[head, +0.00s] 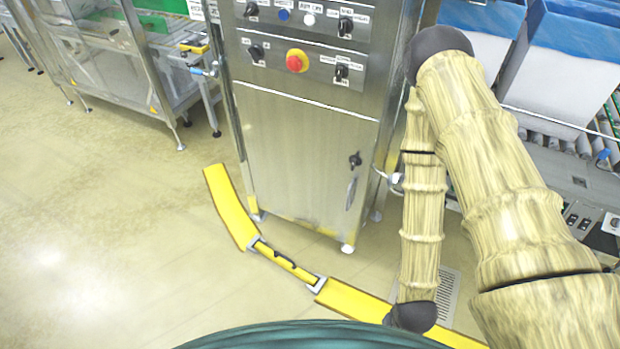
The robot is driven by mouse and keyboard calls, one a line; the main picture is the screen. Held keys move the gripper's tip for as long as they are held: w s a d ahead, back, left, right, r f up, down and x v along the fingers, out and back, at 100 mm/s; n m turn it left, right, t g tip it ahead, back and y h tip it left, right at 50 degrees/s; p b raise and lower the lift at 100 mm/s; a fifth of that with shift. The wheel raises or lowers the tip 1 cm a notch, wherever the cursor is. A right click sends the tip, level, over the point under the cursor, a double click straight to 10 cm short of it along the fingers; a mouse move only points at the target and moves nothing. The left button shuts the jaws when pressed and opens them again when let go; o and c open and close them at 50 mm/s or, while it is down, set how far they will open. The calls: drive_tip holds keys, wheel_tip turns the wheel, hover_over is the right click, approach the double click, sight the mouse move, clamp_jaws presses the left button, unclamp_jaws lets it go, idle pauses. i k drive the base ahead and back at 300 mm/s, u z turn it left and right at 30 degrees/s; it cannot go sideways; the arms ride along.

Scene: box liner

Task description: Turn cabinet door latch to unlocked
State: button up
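The steel cabinet (285,130) stands upright ahead, its door (300,165) flush with the front and seemingly shut. A small black latch knob (355,160) sits near the door's right edge, at about mid height. A slim metal handle (351,193) is just below it. The latch is too small to tell whether it is locked. My arm fills the right side, bending near the top and coming down right of the cabinet. My gripper cannot be made out. No part of my arm covers the latch in this view.
Above the door is a control panel (300,65) with black switches and a red emergency button (297,61). A yellow cable ramp (231,206) crosses the floor before the cabinet. A roller conveyor (560,140) is behind my arm. The floor at left is clear.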

sight(355, 161)
drive_tip(key=z, duration=1.85)
drive_tip(key=k, duration=1.15)
drive_tip(key=u, duration=1.95)
drive_tip(key=i, duration=0.5)
